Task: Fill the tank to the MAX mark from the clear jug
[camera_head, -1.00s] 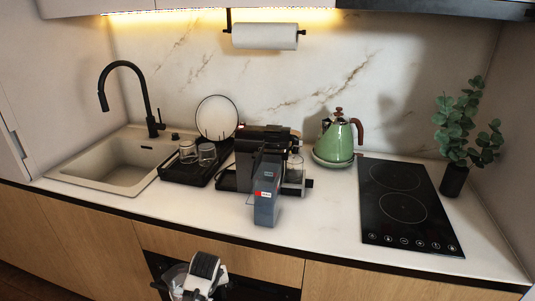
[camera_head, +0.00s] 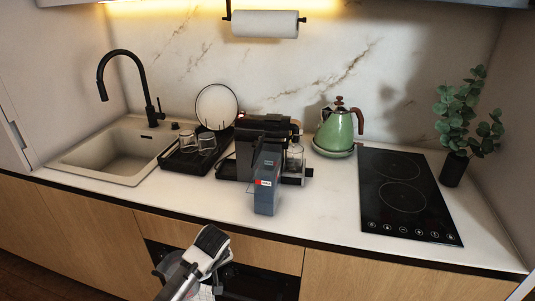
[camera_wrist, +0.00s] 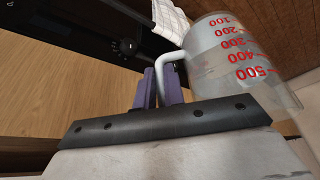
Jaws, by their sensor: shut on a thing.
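The clear jug (camera_wrist: 232,60) has red numbered marks and fills the upper right of the wrist view. My gripper (camera_wrist: 160,84) is shut on its pale handle (camera_wrist: 170,62) with purple fingers. In the head view my gripper (camera_head: 196,262) is low in front of the counter, with part of the jug (camera_head: 168,264) showing at its left. I cannot tell the water level in the jug. The tank (camera_head: 266,190), a tall grey translucent box with a red label, stands upright on the counter in front of the black coffee machine (camera_head: 265,130). Its water level is not readable.
A drying rack (camera_head: 190,165) with glasses and a plate stands left of the machine, beside the sink (camera_head: 115,155). The green kettle (camera_head: 334,133) and black hob (camera_head: 405,197) are to the right. Counter between tank and hob is clear. A checked cloth (camera_wrist: 171,18) hangs near the jug.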

